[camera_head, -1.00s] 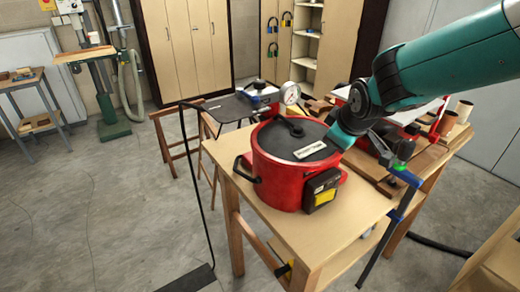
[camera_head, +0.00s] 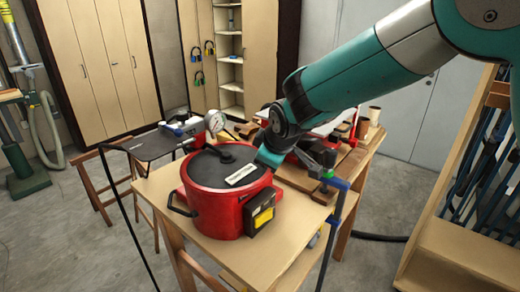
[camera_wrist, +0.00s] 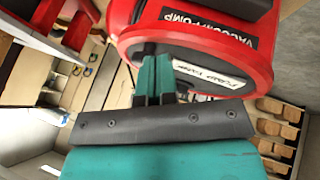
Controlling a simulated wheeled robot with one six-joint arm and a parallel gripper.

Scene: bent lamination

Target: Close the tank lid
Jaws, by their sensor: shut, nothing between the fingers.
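The red tank (camera_head: 222,208) stands upright on the wooden table. Its dark lid (camera_head: 208,167) lies over the tank top and looks flat, with a white label strip and a black knob; I cannot tell whether its rim is fully seated. My gripper (camera_head: 266,160) is at the tank's right rim, its tips close to the lid edge. In the wrist view the teal fingers (camera_wrist: 158,60) are together and empty, in front of the dark lid (camera_wrist: 190,56) and the red tank (camera_wrist: 262,65). Whether they touch the lid is unclear.
A pressure gauge (camera_head: 215,121) stands behind the tank. A black panel (camera_head: 158,145) lies at the back left.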

